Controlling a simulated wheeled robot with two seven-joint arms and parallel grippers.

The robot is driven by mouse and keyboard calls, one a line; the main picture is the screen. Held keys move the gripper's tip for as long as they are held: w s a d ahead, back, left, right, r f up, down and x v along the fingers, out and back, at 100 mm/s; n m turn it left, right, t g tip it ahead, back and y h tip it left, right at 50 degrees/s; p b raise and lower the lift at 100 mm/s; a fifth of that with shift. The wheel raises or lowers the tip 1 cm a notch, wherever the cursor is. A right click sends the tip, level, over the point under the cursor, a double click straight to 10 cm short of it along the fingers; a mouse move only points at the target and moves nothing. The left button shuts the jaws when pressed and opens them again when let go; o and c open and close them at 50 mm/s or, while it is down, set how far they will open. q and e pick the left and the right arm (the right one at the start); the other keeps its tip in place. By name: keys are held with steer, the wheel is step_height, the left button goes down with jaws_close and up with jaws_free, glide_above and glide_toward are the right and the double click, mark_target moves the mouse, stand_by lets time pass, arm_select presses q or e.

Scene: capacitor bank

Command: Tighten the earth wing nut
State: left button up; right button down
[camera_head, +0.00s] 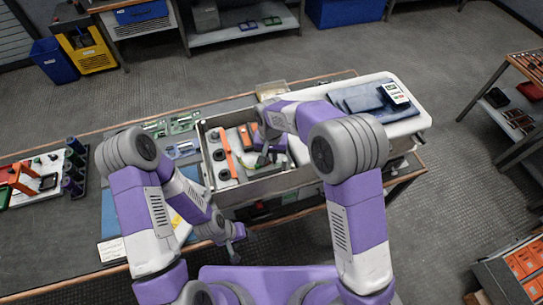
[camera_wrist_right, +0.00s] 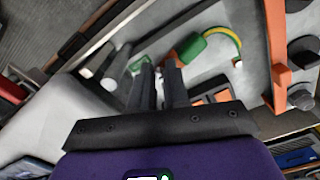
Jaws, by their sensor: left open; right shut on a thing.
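The open capacitor bank case (camera_head: 207,165) stands on the bench in the head view. My right gripper (camera_head: 264,152) reaches down into its right part. In the right wrist view the right fingers (camera_wrist_right: 160,72) are close together, gripping something small between their tips. The earth wing nut is not clearly visible; the fingertips cover the spot. A green sleeve (camera_wrist_right: 190,48) with a yellow-green wire (camera_wrist_right: 232,38) lies just beyond the fingertips. My left gripper (camera_head: 237,238) is open and empty, low in front of the case, apart from it.
An orange bar (camera_head: 226,152) crosses the case, with dark round terminals beside it; the bar also shows in the wrist view (camera_wrist_right: 275,50). A rack of dark cylinders (camera_head: 75,165) stands at left.

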steer(key=shift+w+r, duration=0.1)
steer(key=shift+r, duration=0.15)
stand_by(1.2)
steer(key=c, duration=1.1)
jaws_free()
steer(key=shift+f, duration=0.15)
